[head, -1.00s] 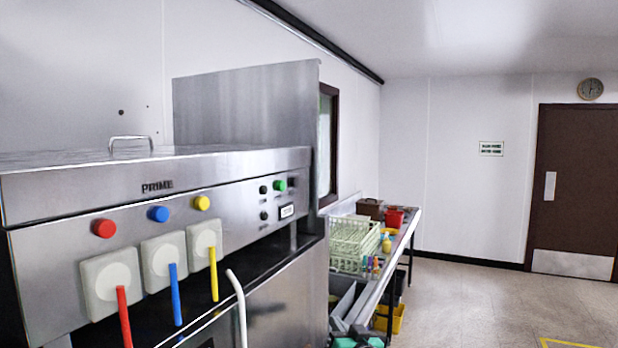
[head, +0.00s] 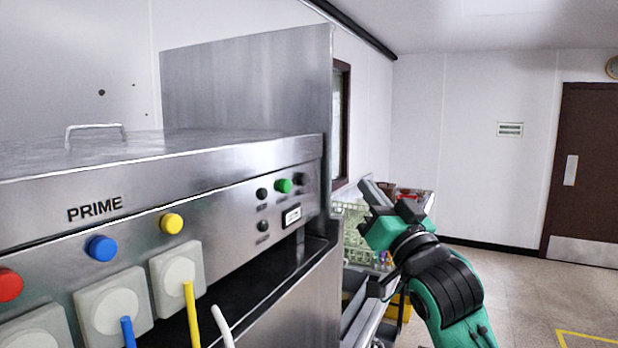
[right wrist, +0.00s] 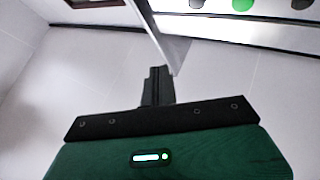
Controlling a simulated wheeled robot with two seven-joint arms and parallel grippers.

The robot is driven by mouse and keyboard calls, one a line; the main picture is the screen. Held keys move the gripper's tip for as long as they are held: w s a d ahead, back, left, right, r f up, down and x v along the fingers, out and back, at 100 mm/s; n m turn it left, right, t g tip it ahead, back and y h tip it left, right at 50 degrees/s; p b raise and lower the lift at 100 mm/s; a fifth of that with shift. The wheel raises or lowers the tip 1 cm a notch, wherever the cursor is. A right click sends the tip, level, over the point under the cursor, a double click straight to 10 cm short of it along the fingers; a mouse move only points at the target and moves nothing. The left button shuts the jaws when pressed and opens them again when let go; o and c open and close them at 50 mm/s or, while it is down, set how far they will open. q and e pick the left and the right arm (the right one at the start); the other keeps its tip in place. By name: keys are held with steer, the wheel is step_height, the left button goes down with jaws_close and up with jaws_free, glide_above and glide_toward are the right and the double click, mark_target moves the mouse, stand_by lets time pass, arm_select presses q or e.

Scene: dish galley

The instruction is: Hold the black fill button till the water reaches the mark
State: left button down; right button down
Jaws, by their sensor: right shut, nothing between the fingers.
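The steel machine's front panel (head: 220,215) carries three small black buttons, at the upper left (head: 262,194), lower left (head: 263,225) and upper right (head: 300,180), around a green button (head: 284,185). Their labels are too small to read, so I cannot tell which is fill. My right gripper (head: 370,190) is shut and empty, raised to the right of the panel and apart from the buttons. In the right wrist view its fingers (right wrist: 157,88) point up towards the panel edge. No water or mark is visible. My left gripper is out of view.
Red (head: 8,284), blue (head: 102,248) and yellow (head: 171,223) prime buttons line the panel's left, above white pump units with coloured tubes. A tall steel side plate (head: 250,80) rises behind. A pale crate (head: 352,240) stands behind my right gripper. The floor at right is clear.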

mark_target(303, 179)
steer(key=w+a, duration=0.3)
steer(key=a, duration=0.5)
steer(key=shift+w, duration=0.15)
steer(key=shift+a, duration=0.1)
stand_by(2.1)
steer(key=shift+w+a, duration=0.15)
steer(key=shift+a, duration=0.25)
steer(key=shift+w+a, duration=0.2)
steer(key=shift+a, duration=0.15)
stand_by(3.3)
stand_by(0.4)
steer(key=shift+s+d, duration=0.35)
steer(key=shift+d, duration=0.4)
